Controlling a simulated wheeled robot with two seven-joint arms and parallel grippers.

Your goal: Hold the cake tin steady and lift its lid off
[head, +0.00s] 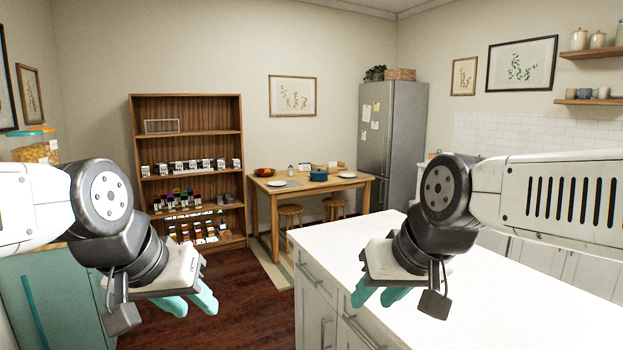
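I cannot make out a cake tin for certain in the head view. A blue lidded pot (318,175) stands on the wooden table at the back, and it is too small to tell more. My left gripper (196,305) is in the lower left, pointing down, its two teal fingers apart and empty. My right gripper (373,299) is above the near white counter's left edge, its teal fingers also apart and empty. Both are far from the pot.
The white counter (480,300) fills the lower right, its visible top bare. A wooden shelf unit (188,100) with small goods stands at the back left. The wooden table (348,182) has plates and stools. A teal-lidded clear container (36,150) is at far left. Dark floor lies between.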

